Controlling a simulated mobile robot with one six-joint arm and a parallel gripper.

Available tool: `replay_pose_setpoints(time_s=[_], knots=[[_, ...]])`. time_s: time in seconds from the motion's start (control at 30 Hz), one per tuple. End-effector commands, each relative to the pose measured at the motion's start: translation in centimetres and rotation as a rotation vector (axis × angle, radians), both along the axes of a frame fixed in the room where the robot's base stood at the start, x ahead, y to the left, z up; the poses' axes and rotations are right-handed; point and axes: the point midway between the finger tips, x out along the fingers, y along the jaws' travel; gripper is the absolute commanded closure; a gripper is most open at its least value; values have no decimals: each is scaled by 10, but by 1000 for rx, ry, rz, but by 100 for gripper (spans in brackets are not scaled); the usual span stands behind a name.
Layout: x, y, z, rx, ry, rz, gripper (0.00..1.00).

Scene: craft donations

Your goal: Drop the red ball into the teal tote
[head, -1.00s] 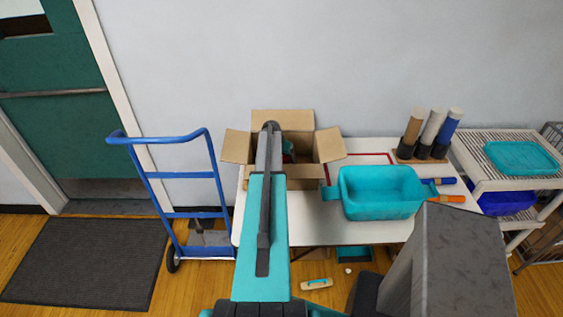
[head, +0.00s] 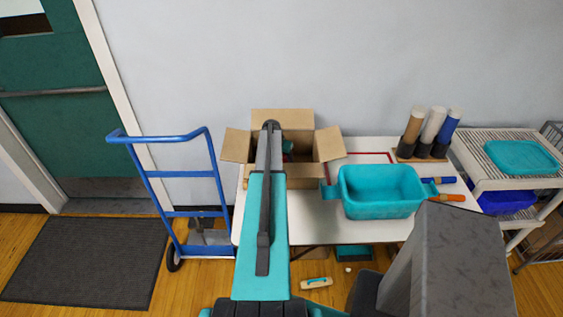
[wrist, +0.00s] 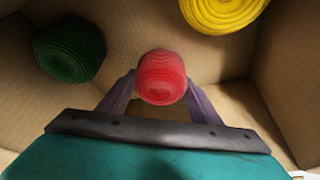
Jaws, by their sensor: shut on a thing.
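In the wrist view a red ball (wrist: 161,78), with a ribbed, wound surface, sits between the two fingers of my gripper (wrist: 161,90). The fingers are shut on it, one on each side. My gripper is inside the open cardboard box (head: 333,144), whose walls surround it in the wrist view. In the head view my arm covers much of the box, and the red ball cannot be made out there. The teal tote (head: 382,206) stands on the white table to the right of the box, open at the top and apparently empty.
In the box are a green roll (wrist: 68,50) at left and a yellow roll (wrist: 222,10) at upper right. The white table (head: 310,230) also bears several tubes (head: 432,128) at the back right. A blue hand truck (head: 190,175) stands left of the table.

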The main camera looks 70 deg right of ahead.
Motion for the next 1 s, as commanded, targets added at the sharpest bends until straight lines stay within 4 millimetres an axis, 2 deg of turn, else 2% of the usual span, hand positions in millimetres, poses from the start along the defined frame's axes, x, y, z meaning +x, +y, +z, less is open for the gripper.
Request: replay_pose_setpoints(time_s=[0.23, 0.43, 1.0], knots=[[0, 0, 4, -1, 0, 0, 68], [0, 0, 16, -2, -1, 0, 68], [0, -1, 83, -1, 0, -1, 68]])
